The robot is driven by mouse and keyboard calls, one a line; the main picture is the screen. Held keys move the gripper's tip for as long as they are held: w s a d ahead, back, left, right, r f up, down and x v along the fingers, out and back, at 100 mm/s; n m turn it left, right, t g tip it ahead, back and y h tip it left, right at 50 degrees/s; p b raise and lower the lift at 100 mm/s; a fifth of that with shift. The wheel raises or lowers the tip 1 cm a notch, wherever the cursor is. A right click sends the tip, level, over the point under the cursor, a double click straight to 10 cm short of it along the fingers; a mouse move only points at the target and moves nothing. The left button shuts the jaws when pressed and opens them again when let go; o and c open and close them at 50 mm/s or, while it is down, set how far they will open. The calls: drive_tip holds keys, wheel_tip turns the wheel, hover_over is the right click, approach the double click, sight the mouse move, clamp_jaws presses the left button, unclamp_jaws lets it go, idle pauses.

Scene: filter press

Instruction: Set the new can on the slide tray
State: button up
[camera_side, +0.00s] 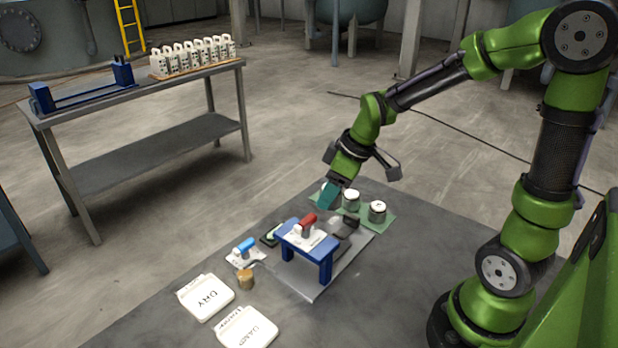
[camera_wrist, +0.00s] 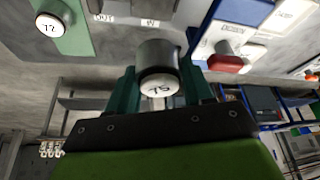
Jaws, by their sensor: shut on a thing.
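My gripper (camera_side: 328,196) is at the left end of the green mat (camera_side: 388,228), behind the blue frame. In the wrist view its teal fingers (camera_wrist: 158,92) are shut on a grey can (camera_wrist: 157,56) with a white numbered lid, which looks like 75. Whether the can touches a surface below is unclear. Two white-lidded cans stand on the mat, one nearer the gripper (camera_side: 351,201) and one farther right (camera_side: 377,212). A can marked 72 (camera_wrist: 49,24) shows in the wrist view. The slide tray is not clearly distinguishable; a dark block (camera_side: 346,226) sits beside the frame on a grey plate (camera_side: 312,291).
The blue frame (camera_side: 318,252) with a red handle (camera_side: 308,222) stands close to my gripper. A blue-handled item (camera_side: 246,248), a brass cup (camera_side: 245,279), and white DRY (camera_side: 207,299) and DAMP (camera_side: 247,331) pads lie in front. The table's right side is clear.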

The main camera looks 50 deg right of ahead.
drive_tip(key=shift+s+a+f+n, duration=0.2)
drive_tip(key=shift+s+f+n, duration=0.1)
drive_tip(key=shift+n, duration=0.2)
drive_tip(key=shift+c, duration=0.6)
drive_tip(key=shift+f, duration=5.15)
drive_tip(key=shift+f, duration=0.3)
drive_tip(key=o, duration=1.4)
drive_tip(key=shift+r, duration=0.1)
drive_tip(key=shift+w+a+r, duration=0.1)
drive_tip(key=shift+r, duration=3.6)
